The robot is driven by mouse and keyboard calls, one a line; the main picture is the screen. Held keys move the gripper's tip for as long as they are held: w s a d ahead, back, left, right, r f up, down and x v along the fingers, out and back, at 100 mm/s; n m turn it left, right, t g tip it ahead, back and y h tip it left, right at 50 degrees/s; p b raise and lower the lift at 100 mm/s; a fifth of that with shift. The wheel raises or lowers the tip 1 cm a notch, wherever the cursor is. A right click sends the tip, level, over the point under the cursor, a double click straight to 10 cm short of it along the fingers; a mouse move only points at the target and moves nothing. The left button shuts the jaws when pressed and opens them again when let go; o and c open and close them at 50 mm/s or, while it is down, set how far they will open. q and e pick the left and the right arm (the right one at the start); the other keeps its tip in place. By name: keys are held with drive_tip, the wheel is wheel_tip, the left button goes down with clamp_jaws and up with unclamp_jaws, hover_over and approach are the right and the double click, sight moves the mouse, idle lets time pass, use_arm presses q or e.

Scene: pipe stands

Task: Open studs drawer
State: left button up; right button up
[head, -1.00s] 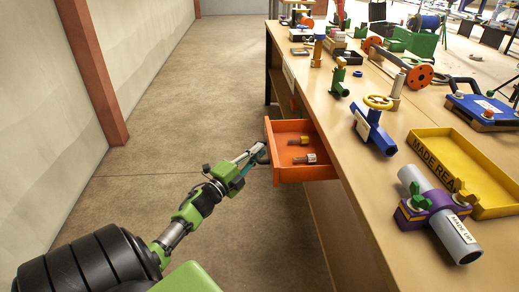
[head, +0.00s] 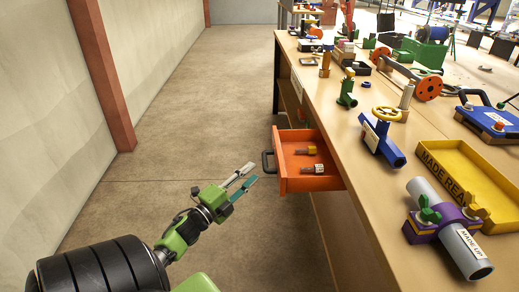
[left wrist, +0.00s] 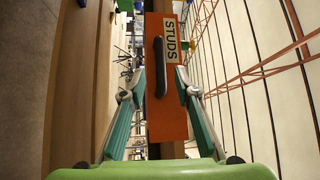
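The orange studs drawer (head: 312,185) stands pulled out from the side of the workbench, with a few studs (head: 312,168) lying inside. Its dark handle (head: 267,162) is on the front face, at the left. The left wrist view shows the drawer front (left wrist: 170,115) with a STUDS label and the black handle (left wrist: 160,66). My left gripper (head: 247,180) is open and empty, apart from the handle, to its left and nearer the camera. In the left wrist view its fingers (left wrist: 157,82) are spread on either side of the drawer front. My right gripper is not in view.
The workbench (head: 345,215) runs along the right. On it are a yellow tray (head: 468,172), a blue valve with a yellow handwheel (head: 383,138) and a grey pipe in a purple clamp (head: 450,232). The floor to the left is clear, up to an orange post (head: 98,70) by the wall.

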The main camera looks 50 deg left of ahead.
use_arm(q)
drive_tip(key=shift+s+d+f, duration=0.15)
drive_tip(key=shift+s+f, duration=0.05)
drive_tip(key=shift+s, duration=0.9)
drive_tip(key=shift+s+d+f, duration=0.1)
drive_tip(key=shift+s+f, duration=0.05)
drive_tip(key=shift+s, duration=0.95)
drive_tip(key=shift+f, duration=0.1)
